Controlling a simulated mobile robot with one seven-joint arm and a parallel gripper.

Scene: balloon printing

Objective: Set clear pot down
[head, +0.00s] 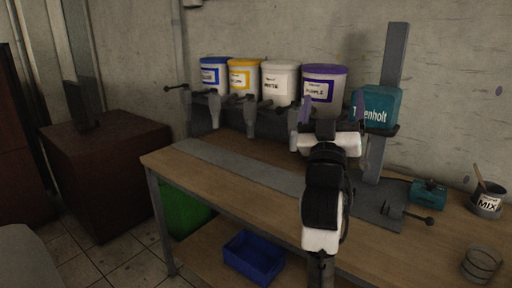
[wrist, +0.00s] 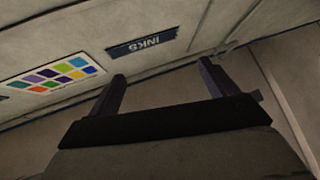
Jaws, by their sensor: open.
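A clear pot (head: 481,265) with dark rims stands on the wooden workbench (head: 255,193) near its front right edge, at the lower right of the head view. My gripper (head: 332,107) is raised over the middle of the bench, in front of the ink buckets, well to the left of the pot. In the wrist view my gripper (wrist: 162,72) has its two fingers spread with nothing between them. The pot does not show in the wrist view.
Labelled buckets, including a purple-lidded one (head: 324,88), stand on dispensers along the back. A teal press head (head: 378,106) is on a column. A MIX pot (head: 488,198) holding a stick is at right. The bench's left part is clear. The wrist view shows an INKS sign (wrist: 142,46).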

